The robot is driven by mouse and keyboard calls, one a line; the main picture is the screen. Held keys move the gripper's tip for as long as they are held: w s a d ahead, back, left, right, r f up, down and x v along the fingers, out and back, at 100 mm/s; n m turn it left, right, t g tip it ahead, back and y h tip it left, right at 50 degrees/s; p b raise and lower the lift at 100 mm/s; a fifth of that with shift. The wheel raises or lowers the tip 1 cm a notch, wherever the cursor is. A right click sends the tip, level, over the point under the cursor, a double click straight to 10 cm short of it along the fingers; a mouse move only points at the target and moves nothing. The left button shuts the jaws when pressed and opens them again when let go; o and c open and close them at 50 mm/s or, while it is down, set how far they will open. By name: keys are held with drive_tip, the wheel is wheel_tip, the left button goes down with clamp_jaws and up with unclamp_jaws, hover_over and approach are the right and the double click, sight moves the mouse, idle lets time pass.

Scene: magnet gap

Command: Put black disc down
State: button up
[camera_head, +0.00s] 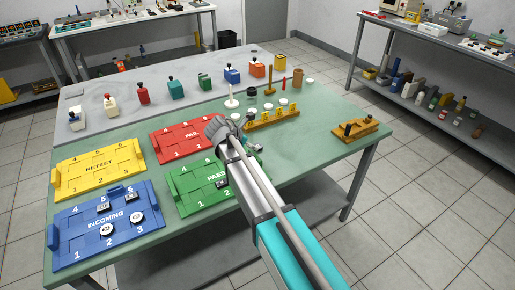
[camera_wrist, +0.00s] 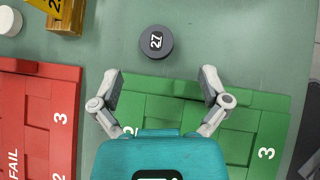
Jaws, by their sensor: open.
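The green PASS tray (camera_wrist: 264,115) shows below the fingers, and also in the head view (camera_head: 191,199). In the head view my arm covers much of the area around my gripper, and I cannot clearly make out the disc there.
The red FAIL tray (camera_wrist: 40,85) is left of the green tray. A yellow stand (camera_wrist: 66,15) and a white disc (camera_wrist: 9,21) are at the upper left. The yellow RETEST tray (camera_head: 97,169) and blue INCOMING tray (camera_head: 70,226) lie at left. A wooden block (camera_head: 362,129) stands at right.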

sight(258, 145)
drive_tip(key=shift+a+b+x, duration=0.2)
drive_tip(key=shift+b+x, duration=0.85)
drive_tip(key=shift+x, duration=0.55)
drive_tip(key=shift+b+x, duration=0.65)
drive_tip(key=shift+x, duration=0.45)
drive_tip(key=shift+r, duration=0.1)
clamp_jaws()
drive_tip(key=shift+r, duration=0.15)
wheel_tip(258, 145, up, 3)
drive_tip(key=p, duration=0.3)
drive_tip(key=s+r+p, duration=0.1)
drive_tip(key=r+p, duration=0.1)
drive_tip(key=s+r+p, duration=0.4)
drive_tip(key=shift+a+r+p, duration=0.2)
drive_tip(key=shift+a+p, duration=0.15)
drive_tip(key=shift+p, duration=0.05)
drive_tip(key=s+a+r+p, duration=0.1)
drive_tip(key=s+r+p, duration=0.2)
drive_tip(key=s, duration=0.5)
drive_tip(key=shift+s+a, duration=0.2)
drive_tip(key=shift+s, duration=0.2)
drive_tip(key=shift+r, duration=0.15)
